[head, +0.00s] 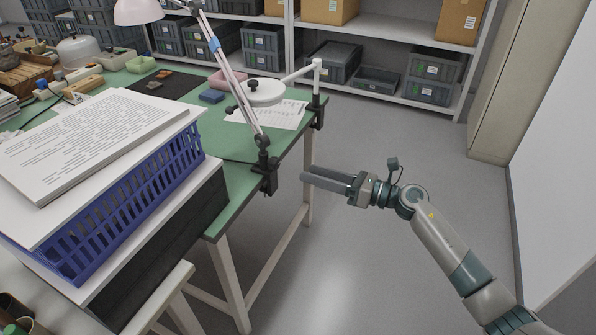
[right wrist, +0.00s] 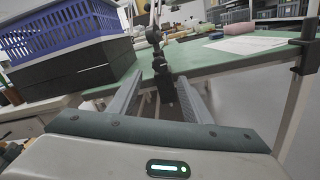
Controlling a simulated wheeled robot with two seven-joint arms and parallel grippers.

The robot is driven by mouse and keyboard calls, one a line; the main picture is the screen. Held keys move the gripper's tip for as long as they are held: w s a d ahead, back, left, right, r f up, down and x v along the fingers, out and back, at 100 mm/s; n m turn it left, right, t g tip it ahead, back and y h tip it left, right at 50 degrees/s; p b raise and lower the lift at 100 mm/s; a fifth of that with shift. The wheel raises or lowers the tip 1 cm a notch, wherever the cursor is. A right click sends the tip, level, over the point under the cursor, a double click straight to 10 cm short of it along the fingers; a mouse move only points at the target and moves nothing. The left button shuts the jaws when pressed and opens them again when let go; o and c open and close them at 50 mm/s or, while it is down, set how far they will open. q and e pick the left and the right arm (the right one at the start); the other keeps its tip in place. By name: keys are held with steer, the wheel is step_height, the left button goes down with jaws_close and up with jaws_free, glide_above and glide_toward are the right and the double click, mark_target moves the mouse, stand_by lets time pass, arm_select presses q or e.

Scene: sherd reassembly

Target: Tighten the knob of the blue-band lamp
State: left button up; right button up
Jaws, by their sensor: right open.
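The blue-band lamp (head: 229,70) has a pale jointed arm with a blue band and a pinkish-white shade (head: 138,11). A dark clamp (head: 269,178) holds it to the near right edge of the green table. The clamp also shows in the right wrist view (right wrist: 162,72), between my fingers in the picture. I cannot make out its knob clearly. My right gripper (head: 303,179) is open and empty, off the table edge, with its fingers pointing at the clamp and a gap between. In the right wrist view, its fingers (right wrist: 160,82) flank the clamp. My left gripper is not in view.
A white round-headed magnifier lamp (head: 265,92) is clamped further along the green table edge (head: 226,215). A blue basket (head: 130,195) on a dark box, topped with papers (head: 90,135), stands left of the clamp. The floor right of the table is clear.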

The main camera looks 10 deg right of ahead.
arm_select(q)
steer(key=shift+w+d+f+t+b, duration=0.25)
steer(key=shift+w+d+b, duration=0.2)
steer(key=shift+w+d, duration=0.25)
arm_select(e)
steer(key=v, duration=0.7)
steer(key=shift+s+d, duration=0.2)
steer(key=shift+d, duration=0.05)
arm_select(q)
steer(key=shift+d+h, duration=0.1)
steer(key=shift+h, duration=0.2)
